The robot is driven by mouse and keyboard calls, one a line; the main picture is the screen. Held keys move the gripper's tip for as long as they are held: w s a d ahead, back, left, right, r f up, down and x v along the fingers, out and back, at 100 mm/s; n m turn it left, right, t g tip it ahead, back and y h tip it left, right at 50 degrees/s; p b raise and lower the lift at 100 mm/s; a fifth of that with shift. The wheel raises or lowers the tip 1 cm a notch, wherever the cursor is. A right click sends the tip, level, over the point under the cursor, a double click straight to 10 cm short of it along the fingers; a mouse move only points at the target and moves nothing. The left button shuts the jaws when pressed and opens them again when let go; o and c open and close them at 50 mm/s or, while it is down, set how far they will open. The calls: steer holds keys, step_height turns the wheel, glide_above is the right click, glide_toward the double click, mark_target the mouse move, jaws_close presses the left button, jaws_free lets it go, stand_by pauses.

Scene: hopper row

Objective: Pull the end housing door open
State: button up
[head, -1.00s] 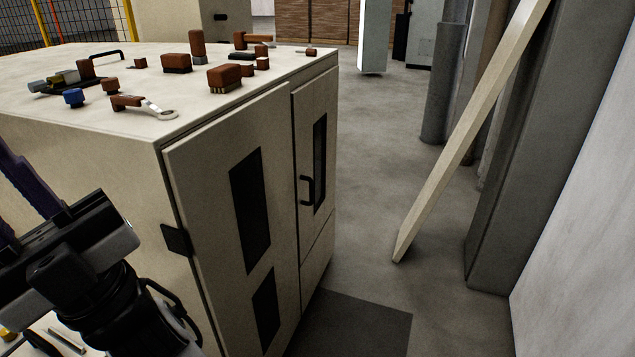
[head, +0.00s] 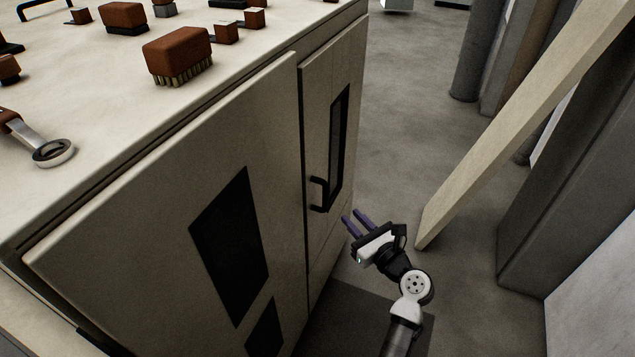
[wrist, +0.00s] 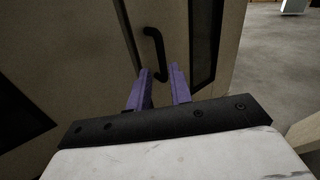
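The end housing door (head: 326,140) is the narrow beige panel at the far end of the housing front, with a dark window strip. It looks closed. Its black bar handle (head: 318,194) is upright near the left edge of the door. My gripper (head: 356,220) has two purple fingers, apart and empty, to the right of and slightly below the handle in the head view. In the wrist view the handle (wrist: 155,52) stands just beyond the fingertips (wrist: 159,70), roughly in line with the gap between them. I see no contact with it.
A wider door panel (head: 150,210) with dark windows is at the left. Brushes (head: 178,54) and a wrench (head: 45,148) lie on the housing top. A leaning board (head: 520,125) stands to the right, near grey columns. A dark mat (head: 345,315) lies on the floor.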

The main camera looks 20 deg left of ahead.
mark_target(327, 193)
steer(key=shift+m, duration=0.4)
steer(key=x, duration=0.4)
steer(key=p+x, duration=0.1)
steer(key=x, duration=0.3)
steer(key=p+x, duration=0.1)
steer(key=x, duration=0.4)
steer(key=shift+a+f, duration=0.1)
steer(key=shift+f, duration=0.15)
jaws_close()
